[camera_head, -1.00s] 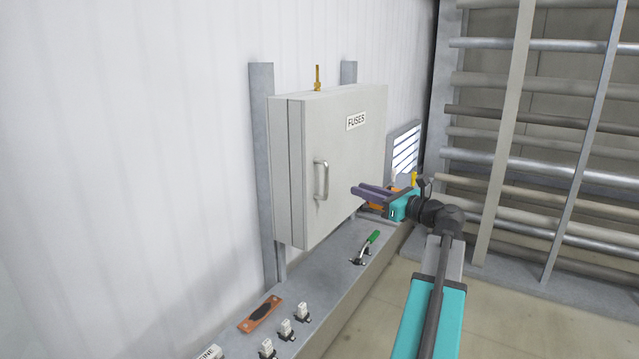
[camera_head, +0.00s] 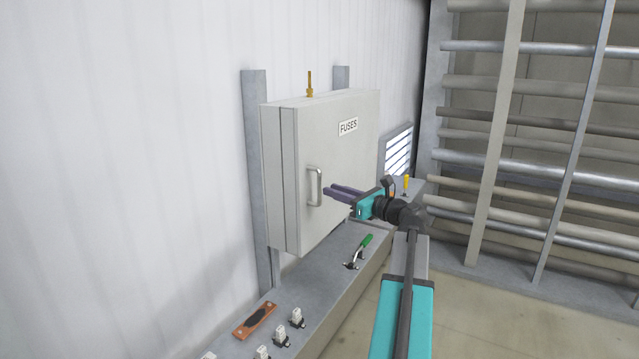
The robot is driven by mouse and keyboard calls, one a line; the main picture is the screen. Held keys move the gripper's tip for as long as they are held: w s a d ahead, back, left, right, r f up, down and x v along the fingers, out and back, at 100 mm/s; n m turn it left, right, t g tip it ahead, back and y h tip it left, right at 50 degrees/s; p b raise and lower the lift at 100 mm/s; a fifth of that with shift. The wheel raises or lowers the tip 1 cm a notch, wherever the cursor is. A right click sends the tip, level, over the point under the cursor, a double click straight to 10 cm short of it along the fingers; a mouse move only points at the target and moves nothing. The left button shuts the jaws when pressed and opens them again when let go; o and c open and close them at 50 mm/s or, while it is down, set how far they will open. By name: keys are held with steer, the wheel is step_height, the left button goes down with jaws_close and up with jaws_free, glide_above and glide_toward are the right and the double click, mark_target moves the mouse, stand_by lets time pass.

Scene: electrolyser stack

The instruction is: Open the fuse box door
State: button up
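The fuse box (camera_head: 282,180) is a pale grey cabinet on two upright posts at the wall. Its door (camera_head: 345,165) carries a FUSES label (camera_head: 348,127) and looks closed. A metal bar handle (camera_head: 315,187) stands upright near the door's left edge. My gripper (camera_head: 327,191) has two dark purple fingers on a teal body. The fingers point left at the handle, with the tips close to its right side. A narrow gap shows between the fingers, and nothing is visible between them. I cannot tell whether the tips touch the handle.
A grey ledge (camera_head: 325,290) below the box carries a green-handled lever (camera_head: 360,250), several white connectors (camera_head: 297,317) and a brown plate (camera_head: 255,320). A louvred panel (camera_head: 398,150) is behind my arm. A pipe rack (camera_head: 520,140) stands at right, with open floor before it.

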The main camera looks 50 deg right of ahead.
mark_target(318, 201)
steer(key=shift+w+a+p, duration=0.2)
steer(key=shift+w+p, duration=0.7)
steer(key=shift+w, duration=2.6)
